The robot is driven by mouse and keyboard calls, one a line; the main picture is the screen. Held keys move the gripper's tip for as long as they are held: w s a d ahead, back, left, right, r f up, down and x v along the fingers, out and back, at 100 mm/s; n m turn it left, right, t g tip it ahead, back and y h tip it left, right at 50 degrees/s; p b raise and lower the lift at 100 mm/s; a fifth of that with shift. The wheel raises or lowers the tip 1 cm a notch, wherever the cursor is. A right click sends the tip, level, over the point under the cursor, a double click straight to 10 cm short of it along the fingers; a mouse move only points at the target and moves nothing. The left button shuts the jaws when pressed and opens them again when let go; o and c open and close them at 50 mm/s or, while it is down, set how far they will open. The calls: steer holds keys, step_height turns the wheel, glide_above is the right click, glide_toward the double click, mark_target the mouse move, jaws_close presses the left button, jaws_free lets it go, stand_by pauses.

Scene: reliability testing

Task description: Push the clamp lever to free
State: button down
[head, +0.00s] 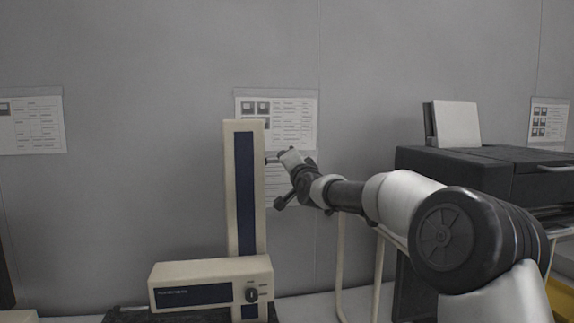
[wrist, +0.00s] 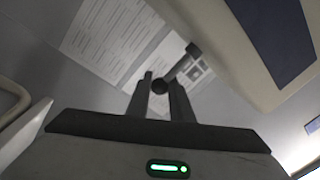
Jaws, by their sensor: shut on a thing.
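The test machine has a tall beige column (head: 244,180) with a dark blue strip; it also fills the upper right of the wrist view (wrist: 235,40). My gripper (head: 272,160) is at the right side of the column, high up.
A beige control box (head: 211,284) with a dial stands at the column's foot. A dark printer-like machine (head: 485,170) stands at the right. Paper sheets (head: 295,108) hang on the grey wall behind. The space left of the column is clear.

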steer(key=shift+a+f, duration=0.1)
steer(key=shift+f, duration=0.45)
steer(key=c, duration=1.8)
jaws_free()
steer(key=shift+c, duration=0.2)
steer(key=shift+r, duration=0.15)
steer(key=shift+r, duration=0.15)
steer(key=b+v, duration=0.1)
steer(key=v, duration=1.6)
steer(key=shift+s+r+b, duration=0.15)
steer(key=shift+s+b, duration=0.05)
steer(key=shift+b, duration=0.15)
